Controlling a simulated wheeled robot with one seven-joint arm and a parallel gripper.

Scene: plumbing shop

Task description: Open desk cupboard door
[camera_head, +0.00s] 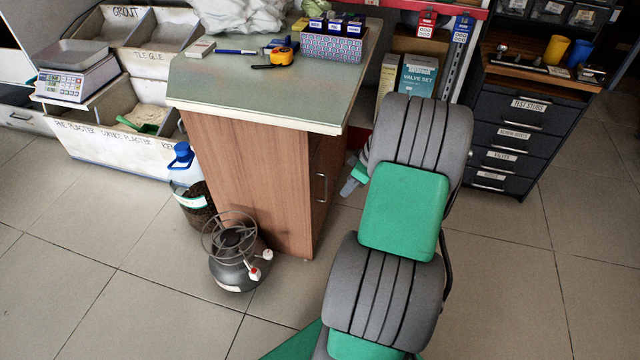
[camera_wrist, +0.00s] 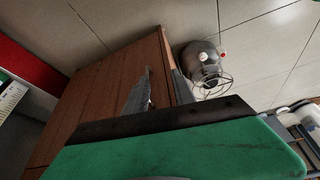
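The desk (camera_head: 245,170) has wood-brown sides and a grey-green top. Nothing is seen held. I cannot make out the handle clearly in the wrist view.
A dark gas bottle (camera_head: 235,262) with a wire ring stands on the floor by the desk; it also shows in the wrist view (camera_wrist: 203,62). A bucket (camera_head: 195,205) is behind it. A dark drawer cabinet (camera_head: 510,135) stands at right. The tiled floor at right is clear.

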